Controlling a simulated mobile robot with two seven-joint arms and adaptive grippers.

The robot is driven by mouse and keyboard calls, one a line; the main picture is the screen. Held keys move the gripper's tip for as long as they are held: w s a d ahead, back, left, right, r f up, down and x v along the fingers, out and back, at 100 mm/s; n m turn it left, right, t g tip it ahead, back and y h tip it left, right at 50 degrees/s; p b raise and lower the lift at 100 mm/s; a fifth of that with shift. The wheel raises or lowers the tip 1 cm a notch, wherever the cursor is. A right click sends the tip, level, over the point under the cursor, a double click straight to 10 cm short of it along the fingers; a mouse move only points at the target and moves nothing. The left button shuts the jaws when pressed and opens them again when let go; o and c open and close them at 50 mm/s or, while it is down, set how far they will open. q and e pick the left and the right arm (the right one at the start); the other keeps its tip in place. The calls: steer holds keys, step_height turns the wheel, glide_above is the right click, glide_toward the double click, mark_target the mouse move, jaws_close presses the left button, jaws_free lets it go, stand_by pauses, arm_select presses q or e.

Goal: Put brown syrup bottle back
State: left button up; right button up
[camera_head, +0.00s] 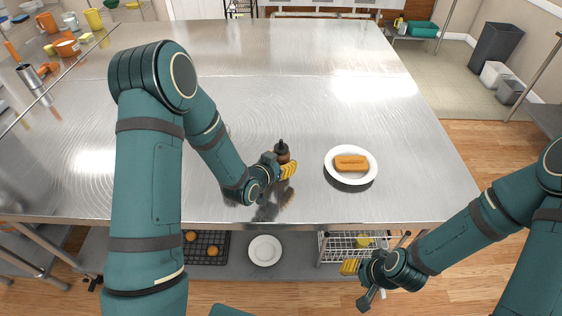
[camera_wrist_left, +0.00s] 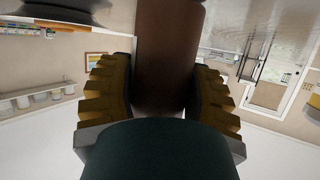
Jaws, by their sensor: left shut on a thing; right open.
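The brown syrup bottle (camera_head: 282,152) has a dark nozzle and is upright at the metal table, left of a white plate. My left gripper (camera_head: 288,170) is shut around it from the near side. In the left wrist view the brown bottle (camera_wrist_left: 168,60) fills the space between the yellow ribbed fingers of the left gripper (camera_wrist_left: 165,95). I cannot tell whether its base touches the table. My right gripper (camera_head: 362,268) is open and empty in front of the table's near edge, at the lower right.
The white plate (camera_head: 339,173) holds a brown-orange bar-shaped food (camera_head: 351,163). The metal table (camera_head: 270,75) is largely clear behind the bottle. Cups and containers stand on a shelf at the far left. A lower shelf holds a white plate (camera_head: 265,250) and a black rack (camera_head: 206,257).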

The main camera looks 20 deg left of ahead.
arm_select(q)
steer(key=shift+f, duration=0.15)
steer(key=o, duration=1.3)
steer(key=shift+c, duration=0.2)
steer(key=shift+r, duration=0.2)
steer(key=v, duration=0.8)
steer(key=shift+a, duration=0.1)
steer(key=p+v, duration=0.2)
steer(key=v, duration=0.2)
steer(key=shift+f, duration=0.1)
